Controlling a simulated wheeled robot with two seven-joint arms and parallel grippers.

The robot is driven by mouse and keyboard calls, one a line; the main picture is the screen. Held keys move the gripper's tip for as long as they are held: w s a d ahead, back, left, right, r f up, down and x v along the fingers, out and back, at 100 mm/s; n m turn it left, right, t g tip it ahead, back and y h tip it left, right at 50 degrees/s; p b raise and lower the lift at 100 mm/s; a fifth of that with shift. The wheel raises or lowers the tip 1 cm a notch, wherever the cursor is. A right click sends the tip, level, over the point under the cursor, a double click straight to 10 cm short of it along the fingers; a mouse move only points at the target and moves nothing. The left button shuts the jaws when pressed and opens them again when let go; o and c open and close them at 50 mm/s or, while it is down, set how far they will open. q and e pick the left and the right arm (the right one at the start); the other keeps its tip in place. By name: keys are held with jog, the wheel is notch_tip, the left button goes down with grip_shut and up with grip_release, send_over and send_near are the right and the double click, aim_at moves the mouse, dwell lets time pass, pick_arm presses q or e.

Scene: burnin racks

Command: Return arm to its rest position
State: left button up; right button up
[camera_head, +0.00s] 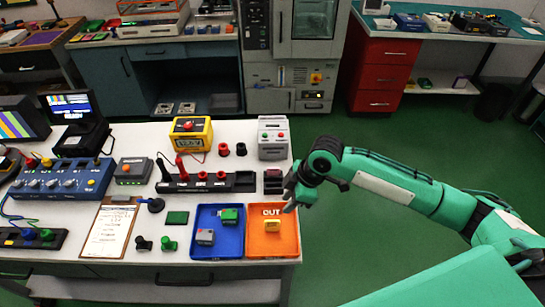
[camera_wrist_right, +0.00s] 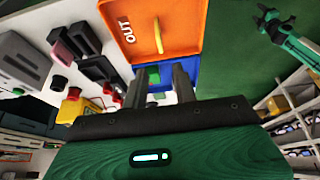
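My right arm (camera_head: 395,183) reaches in from the right, over the right end of the white bench. My right gripper (camera_head: 290,204) is beside the orange OUT tray (camera_head: 286,247), its fingers pointing down. In the right wrist view its two fingers (camera_wrist_right: 162,74) stand apart with nothing held between them. The OUT tray also shows there (camera_wrist_right: 175,38), with a yellow piece (camera_head: 271,226) in it. A green arm with a small claw-like end (camera_wrist_right: 267,18) shows at the upper right of the right wrist view, apparently my left arm; its finger state is too small to tell.
A blue tray (camera_head: 217,251) with a green and a grey piece sits left of the OUT tray. Green floor (camera_head: 350,150) is clear to the right of the bench.

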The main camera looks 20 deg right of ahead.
jog(key=s+a+f+m+t, duration=0.2)
jog(key=s+a+f+m, duration=0.15)
jog(key=s+a, duration=0.35)
jog(key=s+d+f+m+h, duration=0.2)
jog(key=s+d+m+h, duration=0.2)
jog(key=s+d+m, duration=0.8)
notch_tip(320, 180, down, 30)
jog(key=s+a+n+g, duration=0.1)
jog(key=s+n, duration=0.2)
jog(key=s+d+f, duration=0.1)
jog(key=s+f, duration=0.8)
jog(key=f, duration=0.1)
jog(key=s+d+f+g, duration=0.1)
jog(key=s+d+f, duration=0.1)
jog(key=s+f, duration=0.8)
jog(key=shift+d+f, duration=0.15)
jog(key=shift+d, duration=0.1)
